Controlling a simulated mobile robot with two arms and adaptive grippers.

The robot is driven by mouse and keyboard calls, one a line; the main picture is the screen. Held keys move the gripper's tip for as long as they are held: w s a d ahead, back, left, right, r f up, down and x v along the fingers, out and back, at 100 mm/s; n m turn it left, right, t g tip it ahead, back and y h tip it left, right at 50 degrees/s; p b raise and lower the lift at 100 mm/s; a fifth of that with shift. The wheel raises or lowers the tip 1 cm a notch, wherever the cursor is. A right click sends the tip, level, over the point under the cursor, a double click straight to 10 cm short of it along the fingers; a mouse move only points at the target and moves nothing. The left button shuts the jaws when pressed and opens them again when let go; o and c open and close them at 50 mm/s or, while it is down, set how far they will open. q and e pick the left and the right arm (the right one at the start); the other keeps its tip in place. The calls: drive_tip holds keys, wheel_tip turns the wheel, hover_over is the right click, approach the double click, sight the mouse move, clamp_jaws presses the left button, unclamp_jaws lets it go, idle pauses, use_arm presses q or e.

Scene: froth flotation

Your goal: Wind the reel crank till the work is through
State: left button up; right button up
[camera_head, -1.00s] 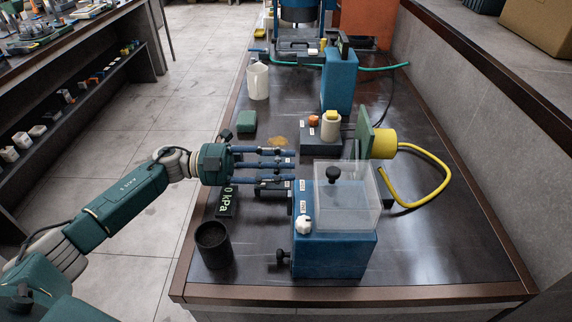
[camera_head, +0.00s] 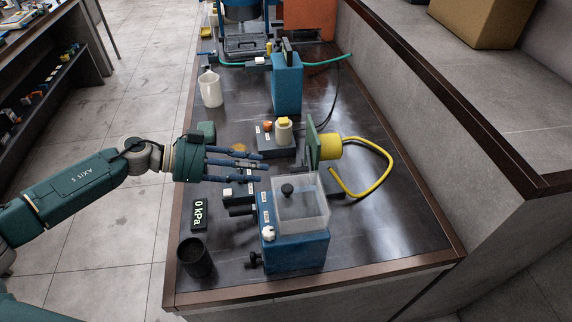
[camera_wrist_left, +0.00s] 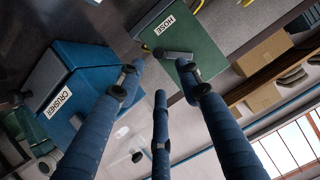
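The hose reel stands at mid-bench in the head view, with an upright green plate (camera_head: 313,145) and a yellow drum (camera_head: 328,148). In the left wrist view the green plate (camera_wrist_left: 188,45) is marked HOSE, and a short grey handle (camera_wrist_left: 174,55) juts from it, probably the crank. My left gripper (camera_head: 265,167) has its three fingers spread and empty, pointing right toward the plate, with a gap between. In the left wrist view its fingertips (camera_wrist_left: 155,77) frame the space just short of the handle. No contact shows. My right gripper is out of view.
A blue box with a clear bin (camera_head: 301,207) stands just in front of the reel. A black cup (camera_head: 195,258) and a 0 kPa display (camera_head: 200,213) are at the near left. A yellow hose (camera_head: 385,160) loops right. A tall blue box (camera_head: 287,83) stands behind.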

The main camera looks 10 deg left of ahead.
sight(289, 170)
use_arm(q)
drive_tip(key=p+x, duration=0.2)
drive_tip(key=x, duration=0.7)
drive_tip(key=shift+w+d, duration=0.1)
drive_tip(key=shift+d, duration=0.05)
drive_tip(key=shift+c, duration=0.5)
clamp_jaws()
